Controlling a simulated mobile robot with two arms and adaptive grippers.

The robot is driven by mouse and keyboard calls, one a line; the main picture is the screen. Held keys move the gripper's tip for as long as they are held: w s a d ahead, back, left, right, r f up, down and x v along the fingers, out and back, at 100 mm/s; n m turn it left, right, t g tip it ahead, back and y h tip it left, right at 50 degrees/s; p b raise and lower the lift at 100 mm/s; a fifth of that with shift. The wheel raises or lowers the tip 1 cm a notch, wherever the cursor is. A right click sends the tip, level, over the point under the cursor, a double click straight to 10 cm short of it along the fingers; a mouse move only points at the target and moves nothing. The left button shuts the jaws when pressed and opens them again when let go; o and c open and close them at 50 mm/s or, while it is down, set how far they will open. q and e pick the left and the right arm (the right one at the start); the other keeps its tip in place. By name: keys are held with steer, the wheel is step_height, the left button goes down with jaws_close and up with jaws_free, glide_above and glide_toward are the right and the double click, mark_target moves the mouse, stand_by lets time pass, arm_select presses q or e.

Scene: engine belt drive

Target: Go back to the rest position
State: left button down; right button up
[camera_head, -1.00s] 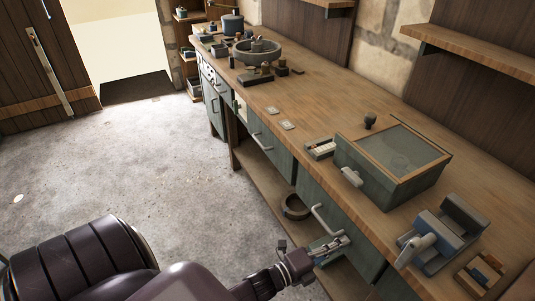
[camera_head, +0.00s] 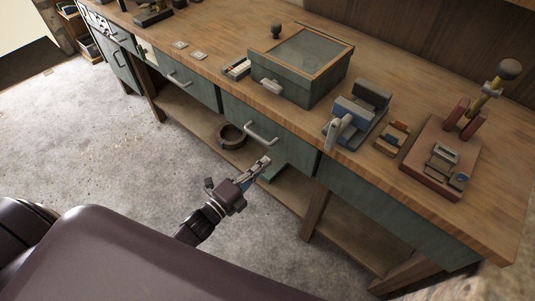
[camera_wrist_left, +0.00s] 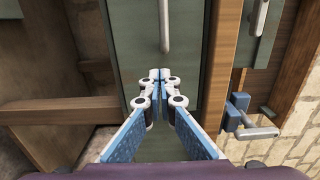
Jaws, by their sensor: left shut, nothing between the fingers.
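My left gripper (camera_head: 262,165) is in front of the workbench (camera_head: 400,191), below the edge of its top. Its fingers are shut and empty, and they point toward the green drawer front with a curved metal handle (camera_head: 261,134). In the left wrist view the closed fingers (camera_wrist_left: 160,76) are centred on a green panel, below a metal handle (camera_wrist_left: 165,25). They look apart from the handle. My right gripper shows in no view.
On the bench stand a green box with a glass lid (camera_head: 301,65), a blue vise (camera_head: 356,117) and a reddish block with a lever (camera_head: 440,155). A dark ring (camera_head: 231,136) lies on the lower shelf. The floor (camera_head: 95,150) at left is clear.

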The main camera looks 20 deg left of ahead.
arm_select(q)
steer(key=shift+p+v, duration=0.55)
steer(key=shift+v, duration=2.8)
steer(key=s+a+f+n+g+y, duration=0.15)
steer(key=s+f+n, duration=0.25)
steer(key=f, duration=0.5)
steer(key=s+a+f+n+g+y, duration=0.1)
steer(key=s+f+n+g+y, duration=0.15)
steer(key=f, duration=0.65)
steer(key=s+a+f+n+g+y, duration=0.1)
steer(key=s+f+n+g, duration=0.3)
steer(key=f, duration=0.5)
steer(key=s+f+n+g, duration=0.4)
steer(key=s+f, duration=0.3)
steer(key=s, duration=0.5)
steer(key=s+d+f+n+g+y, duration=0.1)
steer(key=s+f+n+g, duration=0.3)
steer(key=s, duration=0.9)
step_height(320, 180, down, 3)
steer(key=shift+s+d+n, duration=0.2)
steer(key=shift+d+n, duration=0.05)
steer(key=shift+n, duration=0.3)
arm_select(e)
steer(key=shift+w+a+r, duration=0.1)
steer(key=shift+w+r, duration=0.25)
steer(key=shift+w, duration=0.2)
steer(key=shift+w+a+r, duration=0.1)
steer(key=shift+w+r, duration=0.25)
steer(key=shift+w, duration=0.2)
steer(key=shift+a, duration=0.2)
